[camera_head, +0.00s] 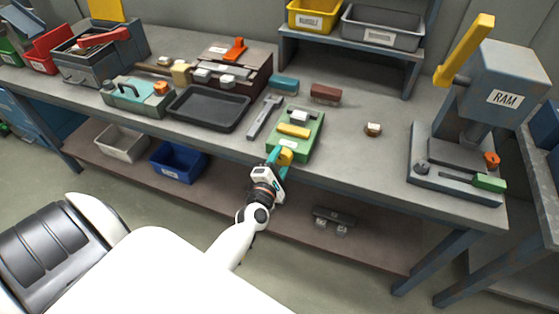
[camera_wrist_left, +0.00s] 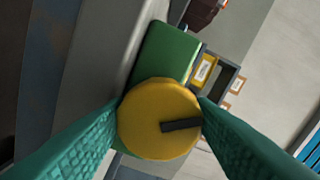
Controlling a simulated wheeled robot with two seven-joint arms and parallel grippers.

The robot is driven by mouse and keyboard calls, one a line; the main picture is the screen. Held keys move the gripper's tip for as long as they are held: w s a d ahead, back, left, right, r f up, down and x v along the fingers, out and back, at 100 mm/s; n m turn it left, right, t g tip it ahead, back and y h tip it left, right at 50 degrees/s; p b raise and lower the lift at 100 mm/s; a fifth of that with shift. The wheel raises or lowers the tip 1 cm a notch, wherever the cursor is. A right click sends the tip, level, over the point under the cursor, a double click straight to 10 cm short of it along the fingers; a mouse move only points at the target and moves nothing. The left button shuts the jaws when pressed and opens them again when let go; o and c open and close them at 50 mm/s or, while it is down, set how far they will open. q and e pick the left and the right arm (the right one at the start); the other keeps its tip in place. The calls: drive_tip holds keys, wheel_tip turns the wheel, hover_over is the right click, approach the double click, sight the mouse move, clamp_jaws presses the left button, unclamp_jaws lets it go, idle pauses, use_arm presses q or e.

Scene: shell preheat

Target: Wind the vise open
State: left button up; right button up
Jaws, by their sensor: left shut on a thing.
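The green vise (camera_head: 306,146) stands at the front edge of the bench, with a yellow bar (camera_head: 294,131) across its top. Its yellow round knob (camera_head: 286,156) faces the front. My left gripper (camera_head: 280,157) is shut on this knob. In the left wrist view, the knob (camera_wrist_left: 150,105) sits between the teal fingers, its dark mark pointing right. The vise's green body (camera_wrist_left: 168,50) shows behind it. The gap between the jaws is too small to judge. My right gripper is in neither view.
A grey wrench-like tool (camera_head: 264,117) lies left of the vise, and a black tray (camera_head: 208,108) lies farther left. A brown block (camera_head: 325,94) and a small round part (camera_head: 373,129) lie to the right. The RAM press (camera_head: 500,90) stands at the right end.

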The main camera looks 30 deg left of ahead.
use_arm(q)
drive_tip(key=shift+w+d+r+n, duration=0.15)
drive_tip(key=shift+d+r+n, duration=0.15)
drive_tip(key=shift+n, duration=0.3)
drive_tip(key=n+b, duration=0.2)
drive_tip(key=n, duration=0.2)
drive_tip(key=shift+f, duration=0.1)
drive_tip(key=shift+a+n+b, duration=0.1)
drive_tip(key=shift+n+b, duration=0.4)
drive_tip(key=shift+n, duration=1.9)
drive_tip(key=shift+r, duration=0.2)
drive_tip(key=o, duration=1)
drive_tip(key=shift+c, duration=0.2)
drive_tip(key=shift+f, duration=0.15)
